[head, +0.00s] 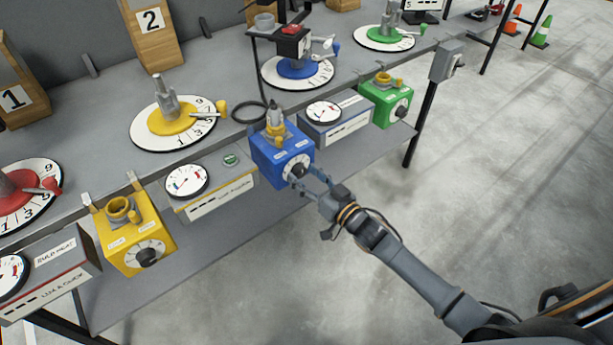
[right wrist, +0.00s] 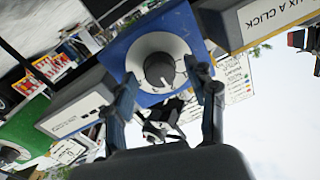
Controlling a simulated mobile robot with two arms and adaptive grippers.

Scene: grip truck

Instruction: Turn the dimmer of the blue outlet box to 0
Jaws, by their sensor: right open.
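The blue outlet box (head: 272,158) sits on the lower shelf at the middle of the head view. Its front carries a dark dimmer knob (head: 298,170) on a white round dial. In the right wrist view the knob (right wrist: 159,70) and its dial on the blue face (right wrist: 150,32) show close up. My right gripper (head: 308,184) is open in front of the dial. In the right wrist view its two fingers (right wrist: 168,80) are spread, with the knob beyond and nearer the left finger. I cannot tell whether a finger touches it. My left gripper is not in view.
A yellow box (head: 132,236) and a green box (head: 386,104) with similar knobs stand on the same shelf. Grey meter boxes (head: 335,122) flank the blue box. Numbered round dials with levers (head: 172,120) stand on the upper table.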

